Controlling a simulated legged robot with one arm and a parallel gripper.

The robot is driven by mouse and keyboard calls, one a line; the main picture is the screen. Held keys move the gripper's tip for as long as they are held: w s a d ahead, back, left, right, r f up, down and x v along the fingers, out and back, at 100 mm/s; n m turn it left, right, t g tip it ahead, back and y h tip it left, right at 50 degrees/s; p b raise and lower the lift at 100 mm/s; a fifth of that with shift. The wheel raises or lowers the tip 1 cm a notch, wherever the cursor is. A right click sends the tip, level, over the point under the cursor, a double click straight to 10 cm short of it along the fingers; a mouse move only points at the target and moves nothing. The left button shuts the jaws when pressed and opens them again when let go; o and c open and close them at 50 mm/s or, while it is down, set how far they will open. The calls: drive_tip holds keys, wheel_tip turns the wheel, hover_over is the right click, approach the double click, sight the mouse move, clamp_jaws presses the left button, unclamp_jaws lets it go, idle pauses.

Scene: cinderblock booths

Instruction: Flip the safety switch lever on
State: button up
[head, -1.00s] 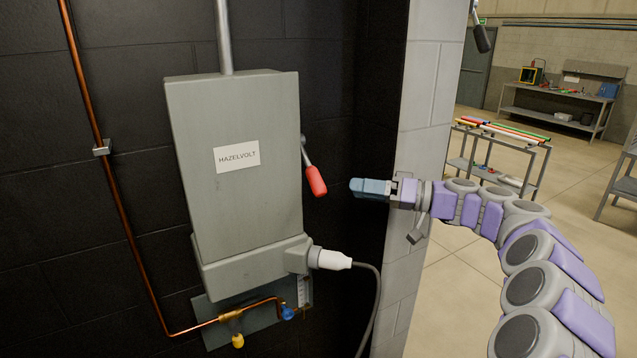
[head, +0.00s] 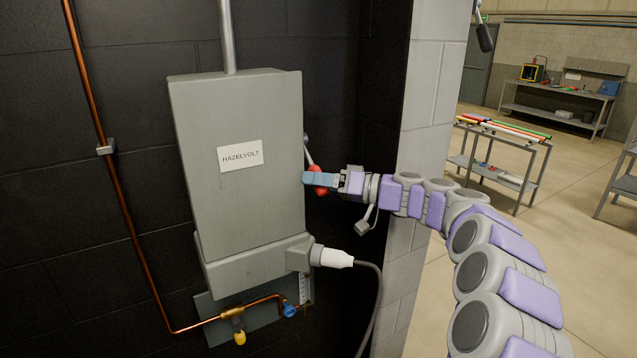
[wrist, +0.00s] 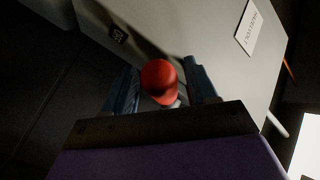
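The safety switch is a grey box (head: 240,205) labelled HAZELVOLT on the dark block wall. Its lever (head: 309,152) is on the right side, slanting down to a red handle (head: 320,187). My gripper (head: 320,180) is at the handle, its blue fingers partly covering it in the head view. In the wrist view the red handle (wrist: 159,80) sits between the two fingers, which stand apart on either side of it. A gap shows beside the handle at the left finger; contact on the right cannot be told.
A white plug (head: 335,258) with a grey cable leaves the box's lower right, below my gripper. A copper pipe (head: 122,215) runs down the left, with yellow and blue valve handles (head: 290,311) below. A pale block wall edge (head: 425,95) stands right, near my arm.

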clamp_jaws()
idle(0.3)
drive_tip(key=shift+s, duration=0.1)
